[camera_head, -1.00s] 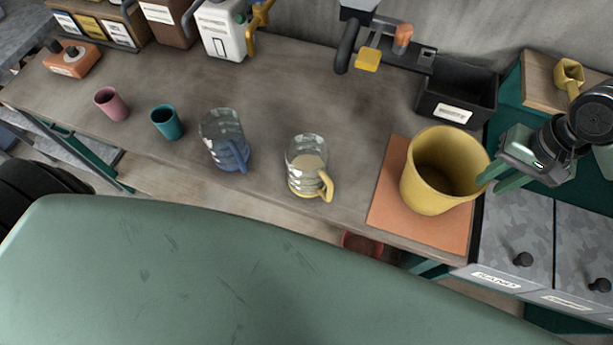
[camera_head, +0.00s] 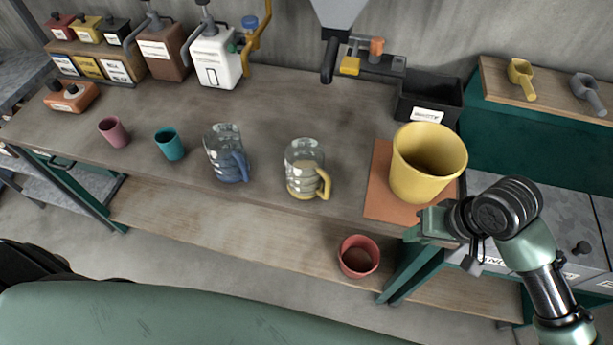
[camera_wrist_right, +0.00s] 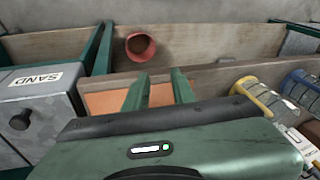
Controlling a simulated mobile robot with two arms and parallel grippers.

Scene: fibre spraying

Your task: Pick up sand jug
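A clear jug with a yellow handle and yellowish contents at its bottom (camera_head: 304,166) stands upright near the table's front edge. It also shows at the right of the right wrist view (camera_wrist_right: 258,92). A similar jug with a blue handle (camera_head: 225,150) stands to its left. No sand label is readable on either jug. My right gripper (camera_head: 412,234) is at the table's front edge, below the yellow bucket and right of the jugs. Its two fingers (camera_wrist_right: 160,88) are apart with nothing between them in the wrist view. My left gripper is not in view.
The yellow bucket (camera_head: 420,178) stands on an orange mat (camera_head: 380,195). A red cup (camera_head: 359,257) sits on the lower shelf. Teal (camera_head: 169,145) and pink (camera_head: 114,132) cups stand left of the jugs. A SAND drawer (camera_wrist_right: 38,97) is beside the table. Tabletop behind the jugs is clear.

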